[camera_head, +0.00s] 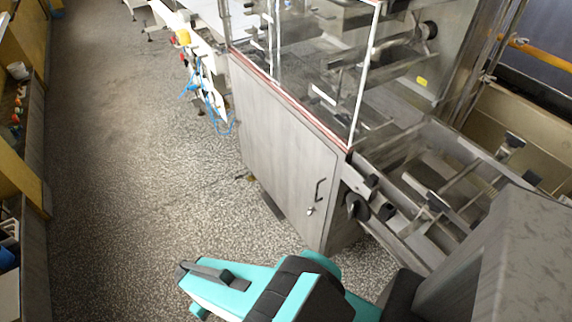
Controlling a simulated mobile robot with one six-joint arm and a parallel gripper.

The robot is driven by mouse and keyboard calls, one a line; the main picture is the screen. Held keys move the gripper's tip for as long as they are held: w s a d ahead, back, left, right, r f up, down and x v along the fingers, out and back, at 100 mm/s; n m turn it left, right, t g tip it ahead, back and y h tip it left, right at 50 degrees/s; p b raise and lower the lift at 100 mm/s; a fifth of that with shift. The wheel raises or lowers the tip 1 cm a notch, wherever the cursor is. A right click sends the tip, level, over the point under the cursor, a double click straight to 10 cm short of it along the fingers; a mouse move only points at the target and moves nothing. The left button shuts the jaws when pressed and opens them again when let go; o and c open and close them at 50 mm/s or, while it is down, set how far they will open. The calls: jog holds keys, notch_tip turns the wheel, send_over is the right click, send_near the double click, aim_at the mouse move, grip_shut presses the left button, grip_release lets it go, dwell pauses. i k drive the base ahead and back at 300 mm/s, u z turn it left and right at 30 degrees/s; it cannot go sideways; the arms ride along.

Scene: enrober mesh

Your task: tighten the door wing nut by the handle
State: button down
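The grey steel cabinet door (275,150) stands below the clear guard of the machine and appears shut. A dark bar handle (319,189) is near its right edge. Just below the handle is a small bright fitting (310,211), which looks like the wing nut; it is too small to tell its wings or how tight it is. My teal and black arm reaches in from the lower right. My gripper (190,272) appears to be at its left end, over the floor, left of and below the door and apart from it. Its finger opening cannot be made out.
A black round knob (356,206) sits right of the door on the machine frame. The conveyor section (430,185) with metal bars extends to the right. Speckled floor (130,180) is clear left of the door. Shelving (30,190) lines the far left edge.

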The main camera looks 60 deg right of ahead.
aim_at(311, 209)
jog(key=z, duration=5.3)
jog(key=i, duration=0.1)
jog(key=u, duration=3.6)
jog(key=k, duration=0.9)
jog(key=u, duration=0.15)
jog(key=i, duration=0.6)
jog(key=z, duration=0.05)
